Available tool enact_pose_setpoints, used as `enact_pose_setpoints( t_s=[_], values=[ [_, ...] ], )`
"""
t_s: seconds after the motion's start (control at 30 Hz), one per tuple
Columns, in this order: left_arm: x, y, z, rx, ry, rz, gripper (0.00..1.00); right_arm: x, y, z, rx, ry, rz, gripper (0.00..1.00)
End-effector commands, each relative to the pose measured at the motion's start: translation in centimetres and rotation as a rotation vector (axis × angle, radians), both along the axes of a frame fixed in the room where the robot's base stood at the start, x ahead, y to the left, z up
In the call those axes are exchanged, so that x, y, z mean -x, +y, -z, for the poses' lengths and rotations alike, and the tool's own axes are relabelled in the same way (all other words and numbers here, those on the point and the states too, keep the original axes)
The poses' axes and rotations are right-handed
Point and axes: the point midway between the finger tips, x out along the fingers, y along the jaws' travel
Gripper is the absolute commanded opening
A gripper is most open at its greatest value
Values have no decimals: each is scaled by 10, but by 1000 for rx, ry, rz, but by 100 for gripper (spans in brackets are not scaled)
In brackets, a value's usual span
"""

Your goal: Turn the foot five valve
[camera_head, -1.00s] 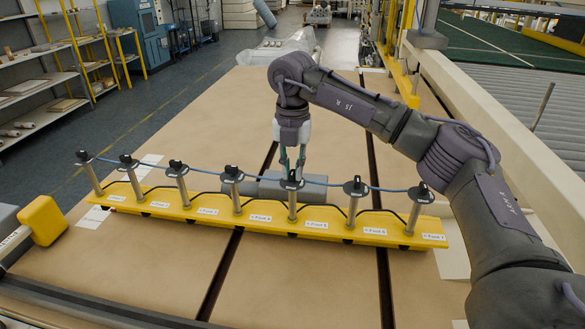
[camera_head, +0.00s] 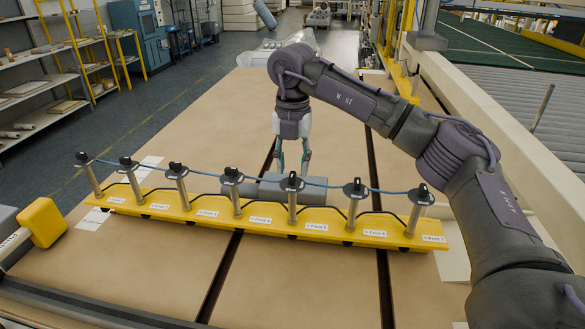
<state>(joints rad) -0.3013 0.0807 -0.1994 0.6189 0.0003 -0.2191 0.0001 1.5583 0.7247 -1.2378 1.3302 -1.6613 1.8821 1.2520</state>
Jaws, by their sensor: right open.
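A yellow bar (camera_head: 270,228) spans the table, with a row of metal posts topped by black valve handles and small white labels. The fifth valve from the left (camera_head: 292,182) has a black handle on a grey post, beside a label that seems to read Foot 5. My right gripper (camera_head: 293,170) points down behind this valve, open, its two thin fingers on either side of the handle in the picture. The fingertips are close to a grey cylinder (camera_head: 265,190) lying behind the bar; I cannot tell whether they touch anything. My left gripper is not in view.
A thin blue hose (camera_head: 208,174) runs along the valve tops. The neighbouring valves (camera_head: 233,178) stand close on both sides. A yellow block (camera_head: 42,222) is at the left. The brown tabletop (camera_head: 120,270) in front of the bar is clear.

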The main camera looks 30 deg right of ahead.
Motion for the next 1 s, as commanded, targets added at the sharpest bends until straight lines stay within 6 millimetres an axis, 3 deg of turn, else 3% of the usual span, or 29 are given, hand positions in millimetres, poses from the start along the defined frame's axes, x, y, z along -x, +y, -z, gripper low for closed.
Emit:
enact_pose_setpoints(
  t_s=[0.3,0.43,0.63,1.0],
  values=[
    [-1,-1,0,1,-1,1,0,-1,0,-70,0,-5,1,41],
    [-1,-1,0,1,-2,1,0,-1,0,-90,1,-4,2,41],
    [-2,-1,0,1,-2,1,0,0,0,-103,0,-3,1,41],
    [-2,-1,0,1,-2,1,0,0,0,-104,0,-1,1,41]
  ],
)
